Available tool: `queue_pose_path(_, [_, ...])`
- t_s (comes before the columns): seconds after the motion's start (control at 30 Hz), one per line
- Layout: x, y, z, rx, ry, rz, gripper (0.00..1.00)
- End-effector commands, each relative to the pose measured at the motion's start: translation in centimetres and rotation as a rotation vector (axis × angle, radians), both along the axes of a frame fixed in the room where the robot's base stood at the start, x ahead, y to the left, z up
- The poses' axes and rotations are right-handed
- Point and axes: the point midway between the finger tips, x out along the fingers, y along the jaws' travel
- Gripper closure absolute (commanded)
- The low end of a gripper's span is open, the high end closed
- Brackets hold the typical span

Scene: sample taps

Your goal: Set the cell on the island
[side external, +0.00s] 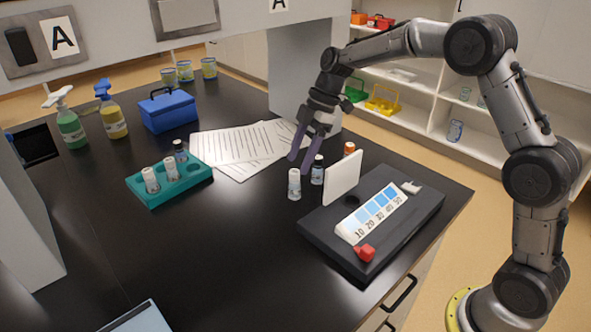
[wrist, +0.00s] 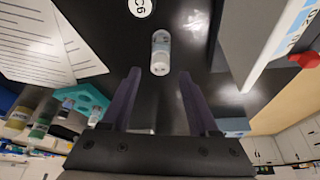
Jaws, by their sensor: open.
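My gripper (side external: 300,164) is open and empty above the black island top (side external: 235,255). In the wrist view, its two purple fingers (wrist: 160,80) stand apart. A white-capped vial (side external: 294,184) stands upright on the top just below the fingers. It also shows in the wrist view (wrist: 160,52), ahead of the gap between the fingertips and apart from them. A dark-capped vial (side external: 317,169) and an orange-capped vial (side external: 349,149) stand near it. I cannot tell which thing is the cell.
A black stand (side external: 390,236) with a white upright panel (side external: 342,178), a blue scale (side external: 374,212) and a red piece (side external: 365,252) is at right. A teal rack (side external: 150,197) holds several vials. Papers (side external: 235,146), a blue box (side external: 168,111) and pump bottles (side external: 68,126) lie behind.

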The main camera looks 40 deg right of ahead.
Motion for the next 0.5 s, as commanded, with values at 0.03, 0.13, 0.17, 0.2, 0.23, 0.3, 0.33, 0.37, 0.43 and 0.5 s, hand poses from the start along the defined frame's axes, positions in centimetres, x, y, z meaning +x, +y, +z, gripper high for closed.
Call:
queue_pose_path(0.03, [-0.1,-0.5,1.1,-0.001,-0.003,-0.002,0.39])
queue_pose_path(0.13, [-0.3,-1.3,3.1,0.0,-0.004,-0.002,0.39])
queue_pose_path(0.17, [-0.3,-1.5,3.6,0.0,-0.004,-0.002,0.39])
queue_pose_path(0.2, [-0.4,-1.8,4.2,0.0,-0.003,-0.001,0.39])
queue_pose_path(0.23, [-0.4,-2.0,4.7,-0.001,-0.004,-0.002,0.39])
queue_pose_path(0.3, [-0.6,-2.3,5.6,-0.001,-0.002,-0.002,0.39])
queue_pose_path(0.33, [-0.6,-2.4,5.9,0.0,-0.002,-0.001,0.39])
queue_pose_path(0.37, [-0.6,-2.5,6.2,0.0,-0.002,-0.001,0.39])
queue_pose_path(0.43, [-0.7,-2.7,6.7,0.0,0.0,-0.001,0.39])
queue_pose_path(0.5, [-0.8,-2.9,7.0,0.0,0.001,-0.001,0.39])
